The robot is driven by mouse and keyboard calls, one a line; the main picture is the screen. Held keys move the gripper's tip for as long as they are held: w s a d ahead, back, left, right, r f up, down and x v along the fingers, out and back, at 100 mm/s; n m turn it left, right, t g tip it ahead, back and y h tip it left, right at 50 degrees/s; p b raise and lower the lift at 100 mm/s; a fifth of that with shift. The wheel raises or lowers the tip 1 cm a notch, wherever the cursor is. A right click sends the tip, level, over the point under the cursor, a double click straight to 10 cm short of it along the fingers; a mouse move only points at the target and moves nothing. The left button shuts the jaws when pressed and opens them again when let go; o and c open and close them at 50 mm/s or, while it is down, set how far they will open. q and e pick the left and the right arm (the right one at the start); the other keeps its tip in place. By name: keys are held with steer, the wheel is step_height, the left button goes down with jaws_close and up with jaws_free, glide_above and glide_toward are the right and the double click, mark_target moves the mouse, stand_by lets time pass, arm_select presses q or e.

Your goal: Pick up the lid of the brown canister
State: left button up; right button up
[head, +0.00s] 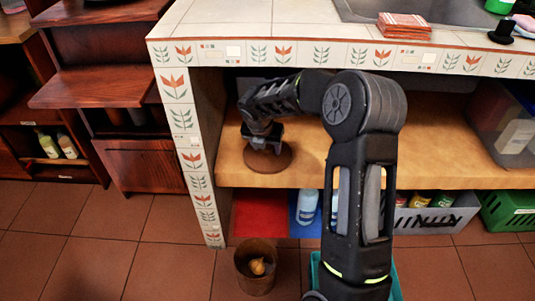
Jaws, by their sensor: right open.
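A round brown object (268,160), which looks like the lid or top of the brown canister, is on the wooden shelf under the tiled counter. My right arm reaches in under the counter. My right gripper (264,140) is open and points down right above the brown object, covering its upper middle. I cannot tell whether the fingers touch it. Whether a canister body is under the lid cannot be made out. My left gripper is not in view.
The counter edge (345,54) overhangs the shelf (420,150), with a tiled side wall (190,150) at left. A brown open bin (243,273) stands on the floor. Bottles, a grey crate (440,218) and a green basket (510,212) are below the shelf. A clear bin (495,120) is at right.

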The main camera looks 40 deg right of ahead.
steer(key=shift+c, duration=0.5)
jaws_close()
